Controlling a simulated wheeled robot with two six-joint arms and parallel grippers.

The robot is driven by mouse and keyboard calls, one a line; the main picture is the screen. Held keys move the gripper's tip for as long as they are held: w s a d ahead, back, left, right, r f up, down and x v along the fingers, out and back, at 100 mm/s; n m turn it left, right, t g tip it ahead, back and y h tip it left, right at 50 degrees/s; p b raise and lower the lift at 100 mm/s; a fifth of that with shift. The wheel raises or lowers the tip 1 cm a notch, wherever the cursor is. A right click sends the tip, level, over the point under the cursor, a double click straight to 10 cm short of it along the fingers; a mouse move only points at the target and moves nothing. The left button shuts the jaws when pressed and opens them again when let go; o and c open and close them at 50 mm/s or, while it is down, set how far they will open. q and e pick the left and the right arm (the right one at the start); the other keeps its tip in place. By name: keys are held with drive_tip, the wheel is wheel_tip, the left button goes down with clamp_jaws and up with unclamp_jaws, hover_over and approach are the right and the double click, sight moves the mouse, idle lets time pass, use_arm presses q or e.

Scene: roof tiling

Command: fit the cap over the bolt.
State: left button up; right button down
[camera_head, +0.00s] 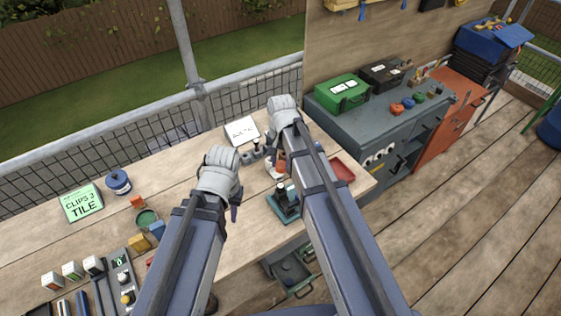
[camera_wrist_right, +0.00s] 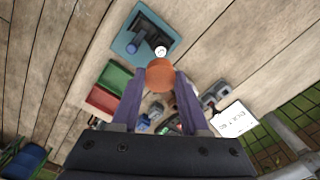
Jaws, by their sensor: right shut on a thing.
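My right gripper (camera_wrist_right: 152,80) is shut on an orange-brown round cap (camera_wrist_right: 160,75), held between its purple fingertips. In the head view the cap (camera_head: 281,168) shows beside my right forearm, above the bench. A teal base (camera_wrist_right: 128,44) with a dark fixture lies just past the cap in the wrist view. A pale round top (camera_wrist_right: 161,52), which looks like the bolt's end, shows right beside the cap's edge; the gap between them cannot be judged. The teal base (camera_head: 275,205) also shows in the head view, partly behind my right arm. My left gripper (camera_head: 235,212) hangs left of it, its fingers mostly hidden.
A red tray (camera_head: 343,170) lies right of my right arm. A white labelled box (camera_head: 242,131) stands at the back. A green clips box (camera_head: 83,203), a blue tin (camera_head: 118,182) and several small items are on the left. Bare bench lies around the teal base.

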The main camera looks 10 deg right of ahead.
sight(281, 185)
drive_tip(key=shift+w+a+f+b, duration=0.1)
drive_tip(key=shift+a+f+b, duration=0.05)
drive_tip(key=shift+f+b, duration=1.05)
drive_tip(key=shift+f, duration=0.15)
wheel_tip(281, 185, down, 8)
drive_tip(key=b, duration=0.7)
drive_tip(key=shift+r+b, duration=0.2)
drive_tip(key=shift+b, duration=0.1)
drive_tip(key=shift+f+b, duration=0.5)
idle(0.4)
drive_tip(key=shift+c, duration=1.7)
unclamp_jaws()
drive_tip(key=shift+r, duration=0.15)
